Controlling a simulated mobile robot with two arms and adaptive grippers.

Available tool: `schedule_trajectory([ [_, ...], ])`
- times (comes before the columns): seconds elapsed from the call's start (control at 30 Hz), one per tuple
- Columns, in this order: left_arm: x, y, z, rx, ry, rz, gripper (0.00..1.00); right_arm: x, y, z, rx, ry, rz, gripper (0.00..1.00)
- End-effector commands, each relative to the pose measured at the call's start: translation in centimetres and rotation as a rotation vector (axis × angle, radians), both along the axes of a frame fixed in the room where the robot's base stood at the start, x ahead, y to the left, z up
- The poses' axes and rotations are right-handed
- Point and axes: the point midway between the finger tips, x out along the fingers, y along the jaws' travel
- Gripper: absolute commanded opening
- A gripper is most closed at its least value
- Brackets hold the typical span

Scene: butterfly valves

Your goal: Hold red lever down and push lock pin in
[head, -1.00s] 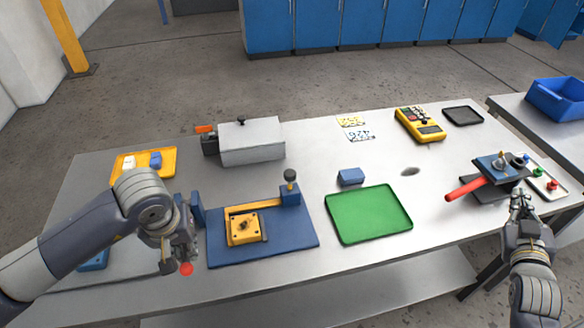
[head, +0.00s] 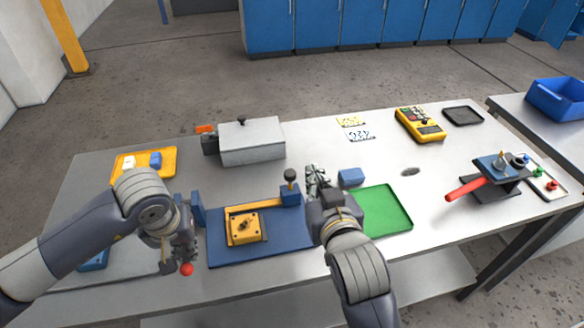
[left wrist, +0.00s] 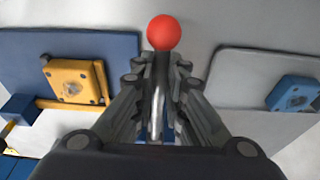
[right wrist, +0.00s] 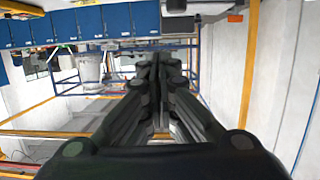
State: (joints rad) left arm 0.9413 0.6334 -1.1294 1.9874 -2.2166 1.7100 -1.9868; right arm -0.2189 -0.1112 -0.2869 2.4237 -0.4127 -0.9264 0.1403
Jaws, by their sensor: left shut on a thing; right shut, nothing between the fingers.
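A lever with a red ball knob (head: 187,269) is at the front left of the table. My left gripper (head: 178,262) is shut on its thin metal rod, and the red ball (left wrist: 162,32) sticks out past the fingertips. A black-knobbed pin (head: 290,175) stands upright in a blue block (head: 290,195) at the back right of the blue plate (head: 280,243). My right gripper (head: 314,172) is shut and empty, close to the right of that knob in the picture; I cannot tell the depth gap. The right fingertips (right wrist: 161,62) show nothing between them.
A yellow block (head: 243,228) sits on the blue plate. A grey box (head: 252,142) stands behind. My right arm partly covers the green tray (head: 390,205); a small blue block (head: 351,177) is near it. A red handle (head: 465,189) juts from a device at right.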

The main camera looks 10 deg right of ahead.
Motion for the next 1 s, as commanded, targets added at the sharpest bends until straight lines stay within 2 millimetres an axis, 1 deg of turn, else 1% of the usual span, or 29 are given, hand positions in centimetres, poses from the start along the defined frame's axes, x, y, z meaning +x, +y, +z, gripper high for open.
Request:
schedule_trajectory([
  [0.03,0.0,0.1,-0.1,0.003,0.001,0.002,0.00,-0.1,1.0,0.6,0.009,-0.005,0.012,0.00],
  [0.1,0.0,0.1,-0.1,0.003,0.001,0.002,0.00,-0.3,1.8,1.1,0.016,-0.007,0.023,0.00],
  [0.23,0.0,0.1,-0.1,0.003,0.001,0.002,0.00,-0.2,2.5,1.4,0.023,-0.009,0.031,0.00],
  [0.37,0.0,0.1,-0.1,0.003,0.001,0.002,0.00,1.1,2.5,1.1,0.021,-0.009,0.032,0.00],
  [0.43,0.0,0.1,-0.1,0.003,0.001,0.002,0.00,2.2,2.5,0.9,0.021,-0.009,0.032,0.00],
  [0.7,0.0,0.1,-0.1,0.003,0.001,0.002,0.00,7.4,2.4,-0.5,0.020,-0.008,0.031,0.00],
  [0.83,0.0,0.1,-0.1,0.003,0.001,0.002,0.00,9.5,2.4,-1.0,0.022,-0.009,0.032,0.00],
  [0.9,0.0,0.1,-0.1,0.003,0.001,0.003,0.00,9.2,2.4,-2.6,0.020,-0.001,0.031,0.00],
  [1.0,0.0,0.1,-0.1,0.003,0.000,0.003,0.00,9.2,2.5,-3.9,0.022,-0.003,0.031,0.00],
])
